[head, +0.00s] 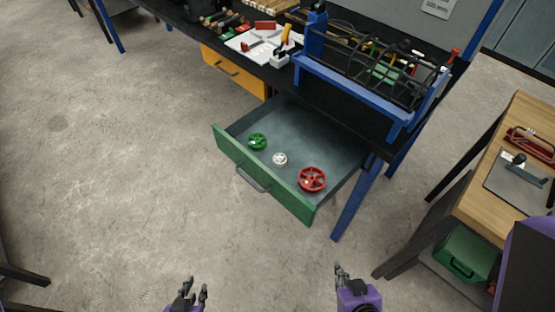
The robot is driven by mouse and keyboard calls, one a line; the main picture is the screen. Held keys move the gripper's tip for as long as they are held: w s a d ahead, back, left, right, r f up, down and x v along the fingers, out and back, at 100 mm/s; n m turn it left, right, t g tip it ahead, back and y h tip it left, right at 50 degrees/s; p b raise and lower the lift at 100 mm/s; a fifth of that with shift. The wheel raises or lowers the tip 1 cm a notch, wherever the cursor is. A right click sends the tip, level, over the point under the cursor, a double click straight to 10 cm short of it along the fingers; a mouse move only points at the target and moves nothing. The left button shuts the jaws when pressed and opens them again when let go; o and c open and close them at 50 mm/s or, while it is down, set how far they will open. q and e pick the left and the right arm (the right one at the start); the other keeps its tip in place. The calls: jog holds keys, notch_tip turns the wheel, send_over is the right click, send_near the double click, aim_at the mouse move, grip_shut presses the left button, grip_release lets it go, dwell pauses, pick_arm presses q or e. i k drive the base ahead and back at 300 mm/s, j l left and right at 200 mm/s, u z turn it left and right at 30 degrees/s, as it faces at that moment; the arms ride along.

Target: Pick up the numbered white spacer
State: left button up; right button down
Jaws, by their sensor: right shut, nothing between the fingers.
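A small white spoked wheel (280,159), likely the spacer, lies in the open green-fronted drawer (240,160). It sits between a green wheel (257,141) on its left and a larger red wheel (312,179) on its right. Any number on it is too small to read. My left gripper (194,287) is open and empty at the bottom of the view, over the floor, well short of the drawer. My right gripper (340,271) is shut and empty at the bottom right of centre, also apart from the drawer.
The dark workbench (230,52) above the drawer holds a rebar cage in a blue frame (355,85). A yellow drawer (232,73) is to the left. A blue bench leg (357,198) stands right of the open drawer. A wooden table (505,165) is at right. The floor in front is clear.

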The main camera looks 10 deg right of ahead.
aim_at(279, 161)
jog(key=l+z, duration=0.2)
jog(key=z, duration=0.15)
jog(key=l+z, duration=0.2)
jog(key=z, duration=0.15)
jog(key=l+z, duration=0.3)
jog(key=j, duration=0.1)
